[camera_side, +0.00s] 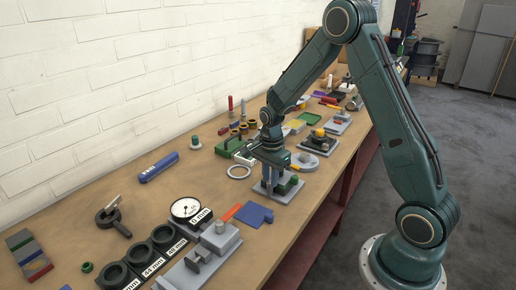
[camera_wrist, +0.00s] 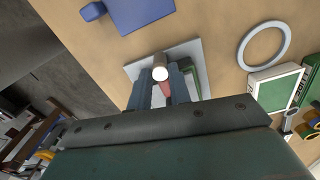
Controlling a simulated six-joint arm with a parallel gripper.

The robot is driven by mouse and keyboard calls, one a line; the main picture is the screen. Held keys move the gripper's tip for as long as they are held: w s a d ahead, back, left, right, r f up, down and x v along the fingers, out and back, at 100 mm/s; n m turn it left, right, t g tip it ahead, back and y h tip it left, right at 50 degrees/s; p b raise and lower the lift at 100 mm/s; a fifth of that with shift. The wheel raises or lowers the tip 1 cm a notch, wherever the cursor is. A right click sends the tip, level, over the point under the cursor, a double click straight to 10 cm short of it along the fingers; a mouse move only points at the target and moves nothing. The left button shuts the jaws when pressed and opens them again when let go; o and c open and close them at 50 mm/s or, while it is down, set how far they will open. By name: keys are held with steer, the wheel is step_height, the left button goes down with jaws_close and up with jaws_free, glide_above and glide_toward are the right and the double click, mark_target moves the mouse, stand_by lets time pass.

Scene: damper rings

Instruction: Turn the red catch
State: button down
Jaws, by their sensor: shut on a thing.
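The red catch (camera_wrist: 166,90) shows as a small red piece between the two fingers of my gripper (camera_wrist: 166,82) in the wrist view. My gripper is shut on it. A pale round post end (camera_wrist: 160,73) stands just beyond the fingertips. Both sit over a light grey base plate (camera_wrist: 136,70), with a green part (camera_wrist: 190,62) to the right. In the side view my gripper (camera_side: 271,182) points down over the same grey plate (camera_side: 278,196), with the green part (camera_side: 294,180) beside it. There the red catch is hidden by the fingers.
A blue piece (camera_side: 254,214) lies left of the plate, beside an orange-red strip (camera_side: 230,212). A pale ring (camera_side: 239,171) lies behind. A dial gauge (camera_side: 186,208) and black rings (camera_side: 115,274) stand at front left. A grey fixture with a yellow knob (camera_side: 319,133) stands farther back.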

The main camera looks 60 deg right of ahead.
steer(key=c, duration=1.3)
jaws_free()
steer(key=shift+o, duration=0.2)
steer(key=shift+r, duration=0.2)
steer(key=shift+r, duration=0.7)
steer(key=shift+r, duration=0.2)
steer(key=shift+r, duration=2.9)
